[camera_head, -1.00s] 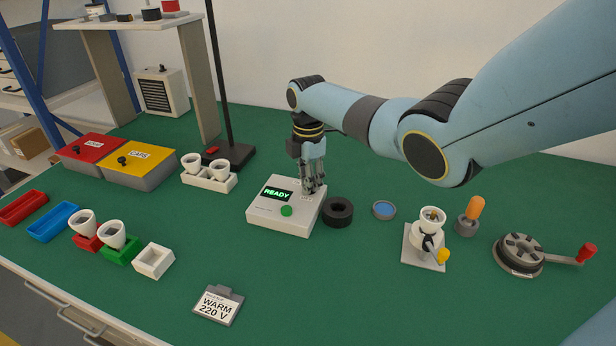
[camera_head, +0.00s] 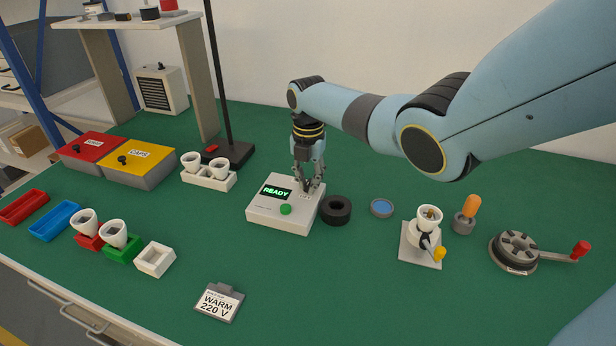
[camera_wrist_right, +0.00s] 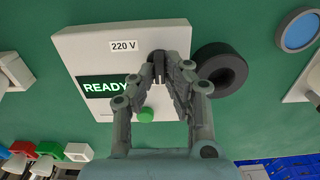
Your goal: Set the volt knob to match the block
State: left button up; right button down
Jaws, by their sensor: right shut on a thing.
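The tester box (camera_head: 269,212) is white, with a lit green READY display and a green button (camera_head: 286,209). My right gripper (camera_head: 311,188) points down onto the box's right part. In the right wrist view its fingertips (camera_wrist_right: 158,72) are shut on the dark volt knob (camera_wrist_right: 157,73), which they mostly hide. A label (camera_wrist_right: 123,46) on the box near the knob reads 220 V. The block (camera_head: 219,301) at the front of the table carries a card reading WARM 220 V. My left gripper is not in view.
A black ring (camera_head: 336,210) stands close to the box's right side, with a blue-topped disc (camera_head: 381,208) beyond it.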

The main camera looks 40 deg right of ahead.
aim_at(308, 183)
jog(key=shift+w, duration=0.1)
dwell(0.4)
jog(key=c, duration=1.4)
grip_release()
jog(key=shift+r, duration=0.1)
notch_tip(308, 183, up, 12)
jog(key=shift+f, duration=0.1)
